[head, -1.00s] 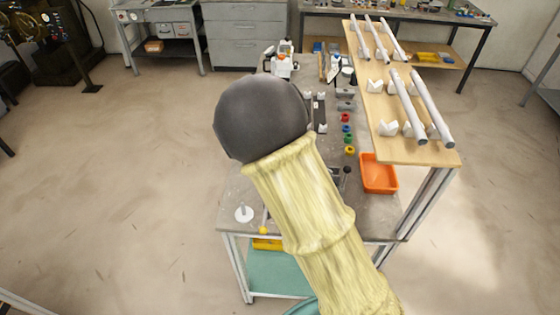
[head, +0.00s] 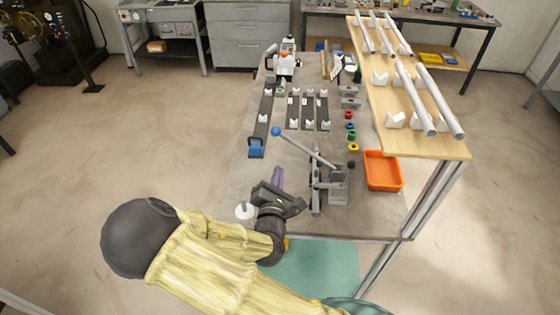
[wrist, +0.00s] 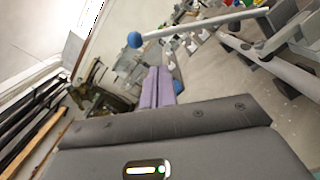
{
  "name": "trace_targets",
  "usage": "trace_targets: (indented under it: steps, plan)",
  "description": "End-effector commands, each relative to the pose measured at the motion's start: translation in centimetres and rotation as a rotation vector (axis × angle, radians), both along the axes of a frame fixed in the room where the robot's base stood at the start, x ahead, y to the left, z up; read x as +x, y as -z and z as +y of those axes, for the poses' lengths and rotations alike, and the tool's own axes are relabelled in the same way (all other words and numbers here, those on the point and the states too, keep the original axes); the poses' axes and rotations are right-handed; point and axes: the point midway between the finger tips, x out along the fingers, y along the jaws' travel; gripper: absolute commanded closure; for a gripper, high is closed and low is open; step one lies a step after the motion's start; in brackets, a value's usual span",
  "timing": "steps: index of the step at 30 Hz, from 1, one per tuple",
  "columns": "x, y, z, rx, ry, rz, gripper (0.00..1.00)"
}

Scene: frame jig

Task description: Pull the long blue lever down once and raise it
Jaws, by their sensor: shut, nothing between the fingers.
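The long lever (head: 305,150) is a grey rod with a blue ball knob (head: 276,131), on a grey metal fixture (head: 338,188) near the front of the bench. It slants up to the left from its pivot in the head view. In the wrist view the blue knob (wrist: 134,40) is left of centre, with the rod running right. My gripper (head: 279,170) has purple fingers, shut and empty, in front of the knob and left of the fixture. The shut fingers also show in the wrist view (wrist: 157,75), pointing below and right of the knob, apart from it.
An orange bin (head: 383,171) stands right of the fixture. Coloured rings (head: 350,136) line the bench's right side. Grey rails with white V-blocks (head: 308,110) lie behind the lever. A raised wooden shelf (head: 435,145) with white tubes is at right. A white disc with a peg (head: 245,211) is at front left.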

Motion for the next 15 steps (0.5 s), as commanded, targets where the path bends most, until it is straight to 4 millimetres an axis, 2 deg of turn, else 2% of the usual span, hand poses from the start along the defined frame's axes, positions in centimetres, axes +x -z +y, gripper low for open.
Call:
trace_targets:
  steps: [15]
  plan:
    - [7.9,-0.6,-0.6,0.002,0.001,0.000,1.00]
